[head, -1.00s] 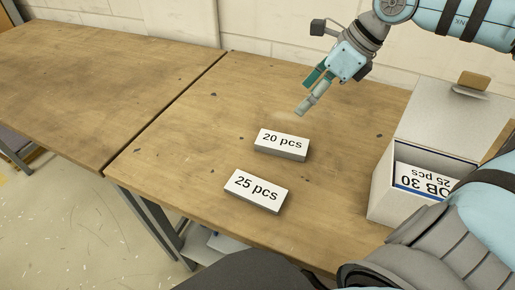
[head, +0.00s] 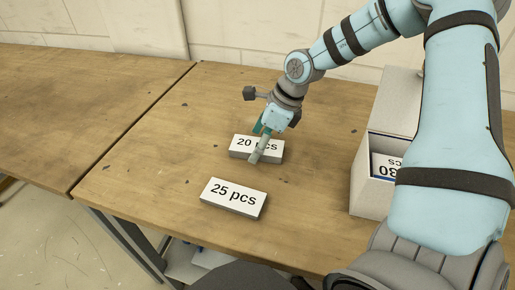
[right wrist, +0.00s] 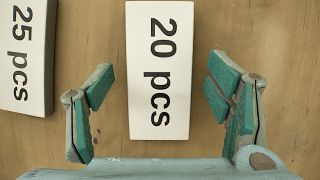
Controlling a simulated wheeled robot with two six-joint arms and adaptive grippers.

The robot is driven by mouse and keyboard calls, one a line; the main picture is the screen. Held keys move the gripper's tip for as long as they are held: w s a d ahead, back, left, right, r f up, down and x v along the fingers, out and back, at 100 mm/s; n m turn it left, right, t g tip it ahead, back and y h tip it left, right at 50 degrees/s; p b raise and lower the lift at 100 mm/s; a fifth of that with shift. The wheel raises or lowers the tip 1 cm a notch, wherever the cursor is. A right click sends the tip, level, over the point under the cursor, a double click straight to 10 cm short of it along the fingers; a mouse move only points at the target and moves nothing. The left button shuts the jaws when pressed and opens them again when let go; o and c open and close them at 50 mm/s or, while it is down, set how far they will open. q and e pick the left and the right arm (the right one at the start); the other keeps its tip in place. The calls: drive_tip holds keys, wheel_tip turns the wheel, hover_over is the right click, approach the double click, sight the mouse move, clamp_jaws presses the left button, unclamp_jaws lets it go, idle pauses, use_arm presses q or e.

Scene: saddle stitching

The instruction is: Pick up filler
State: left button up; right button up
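The white block marked "20 pcs" (head: 243,150) lies flat on the wooden table. In the right wrist view the same block (right wrist: 159,70) sits between the two spread fingers, with gaps on both sides. A second white block marked "25 pcs" (head: 234,197) lies nearer the table's front edge and also shows at the left of the right wrist view (right wrist: 22,55). My right gripper (head: 259,142) is open above the "20 pcs" block and partly covers its label. Neither view shows my left gripper.
A white box (head: 366,186) with its lid raised stands at the right and holds a labelled pack (head: 384,167), partly hidden by my right arm. Another wooden table (head: 75,105) adjoins at the left. The tabletop left of the blocks is clear.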

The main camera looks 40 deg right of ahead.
drive_tip(key=c, duration=1.2)
drive_tip(key=shift+r, duration=0.15)
